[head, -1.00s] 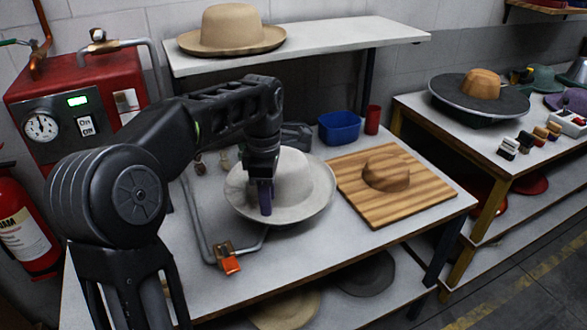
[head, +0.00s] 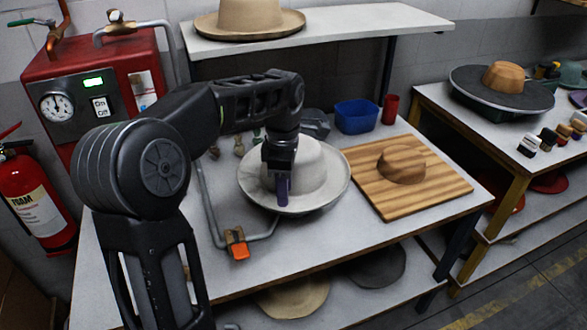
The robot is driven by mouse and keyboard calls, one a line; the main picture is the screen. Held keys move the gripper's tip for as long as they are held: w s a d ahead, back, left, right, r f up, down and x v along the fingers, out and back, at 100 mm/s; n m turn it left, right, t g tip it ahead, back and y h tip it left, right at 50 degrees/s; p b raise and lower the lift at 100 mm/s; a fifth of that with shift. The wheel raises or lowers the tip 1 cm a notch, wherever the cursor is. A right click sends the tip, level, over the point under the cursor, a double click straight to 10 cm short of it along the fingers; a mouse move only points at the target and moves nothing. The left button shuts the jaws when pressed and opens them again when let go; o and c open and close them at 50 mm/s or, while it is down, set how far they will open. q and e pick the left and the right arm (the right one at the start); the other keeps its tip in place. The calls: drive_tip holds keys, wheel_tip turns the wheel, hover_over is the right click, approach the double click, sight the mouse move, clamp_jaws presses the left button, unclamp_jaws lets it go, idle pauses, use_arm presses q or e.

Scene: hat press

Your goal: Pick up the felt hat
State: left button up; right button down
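A pale grey-white felt hat (head: 322,173) with a round crown and wide brim sits on the worktable (head: 330,230), in the middle of the head view. My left gripper (head: 282,192) points down at the near-left side of its crown, over the brim. The gripper and wrist hide part of the crown. The purple fingertips overlap in this view, so the opening between them is hidden. I cannot tell whether they touch the felt. My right gripper is not in view.
A wooden board with a hat-shaped block (head: 403,165) lies right of the hat. A blue bin (head: 357,118) and red cup (head: 389,109) stand behind. A bent metal pipe with an orange end (head: 237,243) lies at the left. A shelf with a tan hat (head: 248,20) overhangs the back.

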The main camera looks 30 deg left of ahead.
use_arm(q)
wheel_tip(320, 180, down, 5)
drive_tip(key=shift+f+p, duration=0.1)
drive_tip(key=shift+p, duration=0.45)
drive_tip(key=shift+c, duration=0.3)
clamp_jaws()
idle(0.6)
